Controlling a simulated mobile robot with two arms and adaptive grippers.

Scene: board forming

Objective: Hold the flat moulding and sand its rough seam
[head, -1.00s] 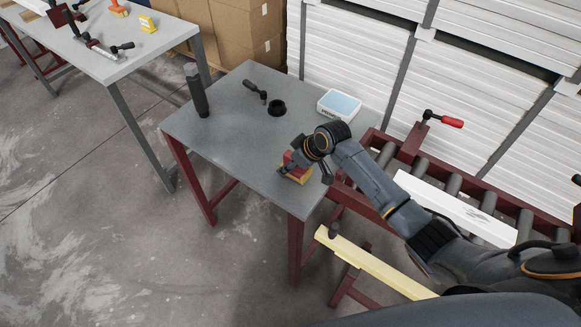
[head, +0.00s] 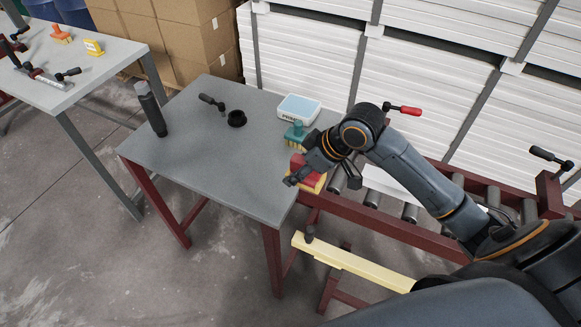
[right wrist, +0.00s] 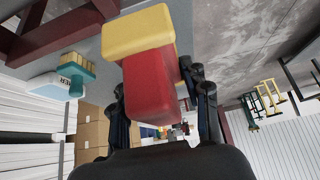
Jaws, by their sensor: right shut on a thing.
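My right gripper (head: 305,176) is shut on a sanding block with a red grip (head: 304,162) and a yellow base (head: 318,184). The block is at the right edge of the grey table. In the right wrist view, the red grip (right wrist: 150,85) sits between the fingers and the yellow base (right wrist: 138,32) is beyond it. A flat white moulding (head: 386,182) lies on the roller conveyor, mostly hidden behind my right arm, so its seam cannot be seen. The block is apart from it. My left gripper is not in view.
A teal brush (head: 295,138) and a blue-white box (head: 299,108) are at the table's back right. A dark bottle (head: 150,110), black ring (head: 236,118) and clamp (head: 211,102) stand farther left. A pale yellow beam (head: 350,262) lies in front. The table's front is clear.

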